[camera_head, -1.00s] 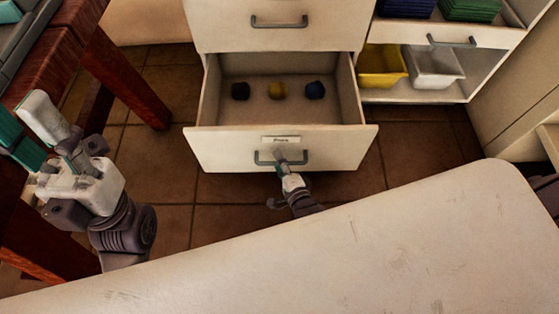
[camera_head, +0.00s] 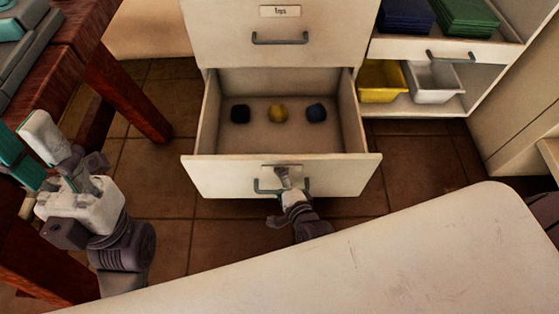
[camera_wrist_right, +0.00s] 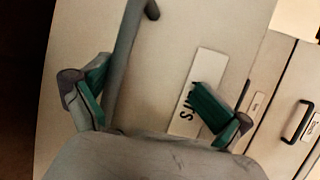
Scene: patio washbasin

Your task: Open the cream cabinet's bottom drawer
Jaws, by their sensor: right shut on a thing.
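The cream cabinet (camera_head: 215,38) stands at the top middle of the head view. Its bottom drawer (camera_head: 225,178) is pulled well out, with its inside visible. In the right wrist view, the handle bar (camera_wrist_right: 124,65) runs between the fingers, beside a white label (camera_wrist_right: 196,92). My left gripper (camera_head: 60,160) is at the left, away from the cabinet; its finger gap is unclear.
A pale worktop (camera_head: 400,255) fills the lower right, close to my right arm. A red wooden table leg (camera_head: 125,90) stands left of the drawer. A shelf with a yellow bin (camera_head: 382,88) and a white bin (camera_head: 432,90) is at right. Tiled floor (camera_head: 160,170) is free left of the drawer.

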